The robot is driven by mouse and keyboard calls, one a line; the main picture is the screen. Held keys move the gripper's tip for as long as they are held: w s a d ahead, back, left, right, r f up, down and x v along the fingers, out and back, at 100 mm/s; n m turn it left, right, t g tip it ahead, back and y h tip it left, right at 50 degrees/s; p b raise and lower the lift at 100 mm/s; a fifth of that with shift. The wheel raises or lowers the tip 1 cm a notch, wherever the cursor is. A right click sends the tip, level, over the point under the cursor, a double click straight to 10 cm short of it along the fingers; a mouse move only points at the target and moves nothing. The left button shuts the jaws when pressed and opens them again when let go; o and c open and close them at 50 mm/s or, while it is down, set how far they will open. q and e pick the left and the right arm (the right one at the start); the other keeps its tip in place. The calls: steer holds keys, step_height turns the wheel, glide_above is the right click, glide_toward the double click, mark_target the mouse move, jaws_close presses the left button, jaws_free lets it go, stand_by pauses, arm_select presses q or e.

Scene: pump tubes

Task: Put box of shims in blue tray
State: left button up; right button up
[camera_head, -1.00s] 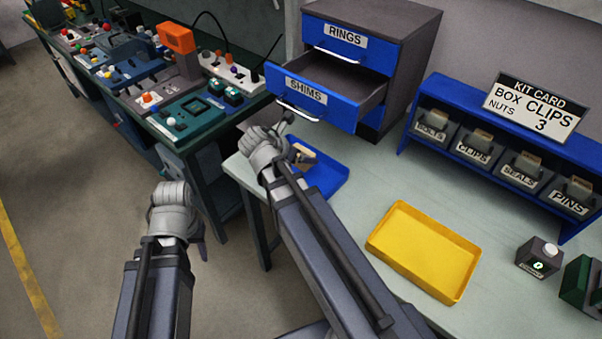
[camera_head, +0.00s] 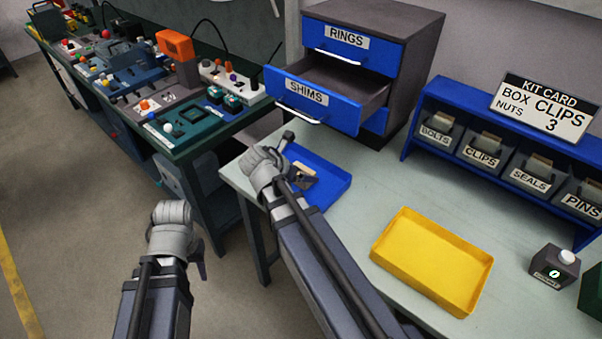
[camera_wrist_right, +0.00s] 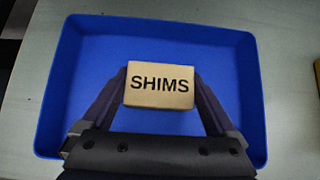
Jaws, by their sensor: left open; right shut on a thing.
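The box of shims (camera_wrist_right: 160,85) is a small tan box with SHIMS on its face. In the right wrist view it sits between the two fingers of my right gripper (camera_wrist_right: 163,92), which is shut on it. The blue tray (camera_wrist_right: 80,55) surrounds the box in that view; I cannot tell whether the box touches the tray floor. In the head view the blue tray (camera_head: 325,179) lies at the table's left end, with my right gripper (camera_head: 300,176) over it and partly hiding the box. My left gripper (camera_head: 200,265) is low at left, off the table, open and empty.
The SHIMS drawer (camera_head: 310,100) stands open just behind the blue tray, under the RINGS drawer (camera_head: 345,45). A yellow tray (camera_head: 433,262) lies to the right. A blue rack (camera_head: 480,125) of labelled bins stands at the back right. The table between is clear.

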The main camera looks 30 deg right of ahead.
steer(key=shift+f, duration=0.25)
steer(key=o, duration=1.1)
steer(key=shift+r, duration=0.1)
steer(key=shift+c, duration=0.2)
steer(key=shift+r, duration=0.1)
steer(key=shift+a+r+p, duration=0.1)
steer(key=shift+r+p, duration=0.2)
steer(key=shift+p, duration=0.05)
steer(key=p+v, duration=0.8)
steer(key=v, duration=0.3)
steer(key=shift+s+a+r, duration=0.15)
steer(key=shift+a, duration=0.05)
steer(key=s+a+f+m+g+y, duration=0.1)
steer(key=s+a+f+m+y, duration=0.2)
steer(key=s+a+m, duration=0.2)
steer(key=s+a+f+m+g+y, duration=0.2)
steer(key=s+a+f+m+y, duration=0.1)
steer(key=a+m, duration=0.8)
steer(key=s+m+y, duration=0.1)
steer(key=s+m, duration=0.1)
steer(key=shift+a+f+m+g, duration=0.15)
steer(key=shift+a+m+g, duration=0.15)
steer(key=shift+m, duration=0.1)
